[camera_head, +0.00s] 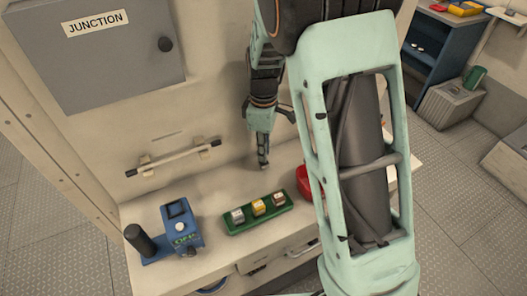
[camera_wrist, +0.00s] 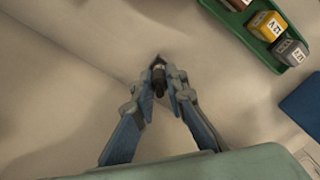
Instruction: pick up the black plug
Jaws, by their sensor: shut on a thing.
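The black plug (camera_wrist: 159,78) shows in the wrist view as a small dark piece between my fingertips. My gripper (camera_wrist: 160,88) is shut on it, with one blue-grey finger on each side. In the head view my gripper (camera_head: 263,160) points down over the back of the cream counter, near the wall and behind the green tray. The plug is too small to make out clearly there. I cannot tell whether it touches the counter.
The green tray (camera_head: 235,229) holds several labelled blocks. A blue device (camera_head: 180,228) with a black cylinder (camera_head: 139,240) stands at left. A red container (camera_head: 304,183) is partly hidden by my arm. A handrail (camera_head: 175,157) and grey junction box (camera_head: 100,60) are on the wall.

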